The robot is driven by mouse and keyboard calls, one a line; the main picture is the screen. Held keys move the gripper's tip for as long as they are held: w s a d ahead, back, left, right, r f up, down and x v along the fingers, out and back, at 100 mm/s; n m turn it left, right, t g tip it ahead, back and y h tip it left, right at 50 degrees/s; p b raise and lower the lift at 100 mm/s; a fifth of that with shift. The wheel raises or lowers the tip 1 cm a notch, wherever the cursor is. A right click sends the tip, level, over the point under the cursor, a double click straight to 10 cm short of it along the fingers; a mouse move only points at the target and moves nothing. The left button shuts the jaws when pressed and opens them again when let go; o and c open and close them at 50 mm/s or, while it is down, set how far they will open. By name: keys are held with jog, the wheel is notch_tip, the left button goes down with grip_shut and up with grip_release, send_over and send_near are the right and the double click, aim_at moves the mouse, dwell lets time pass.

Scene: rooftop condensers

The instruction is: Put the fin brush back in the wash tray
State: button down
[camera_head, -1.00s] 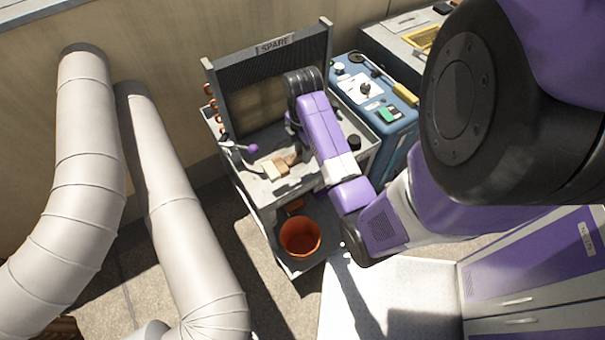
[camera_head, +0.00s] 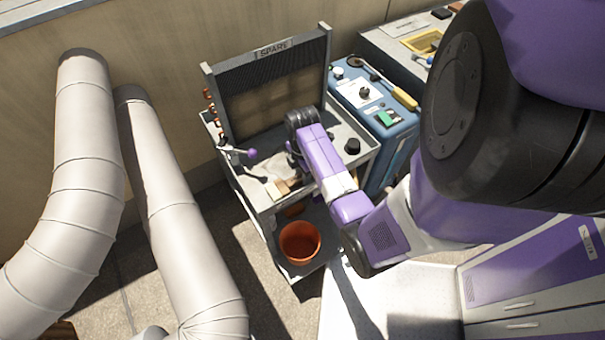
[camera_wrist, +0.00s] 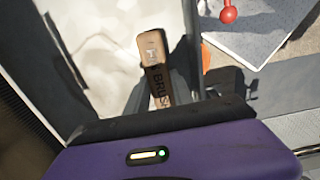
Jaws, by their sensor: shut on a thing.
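The fin brush (camera_wrist: 153,62) is a brown wooden block with dark lettering, seen in the wrist view. My gripper (camera_wrist: 158,88) is shut on it, with a dark finger on each side of the block. In the head view a tan block (camera_head: 283,187), which appears to be the brush, shows beside my arm over the front of the grey cart top (camera_head: 247,181). My fingertips are hidden there by my arm. A yellow tray-like thing (camera_head: 424,41) sits on the back right bench; I cannot tell if it is the wash tray.
A coil panel marked SPARE (camera_head: 272,85) stands at the cart's back. A purple-knobbed lever (camera_head: 251,153) is at its left, a black knob (camera_head: 352,146) at its right. An orange bucket (camera_head: 300,242) is on the lower shelf. A blue unit (camera_head: 375,105) stands right.

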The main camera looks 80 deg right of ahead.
jog(key=shift+f, duration=0.1)
jog(key=c, duration=1.1)
grip_release()
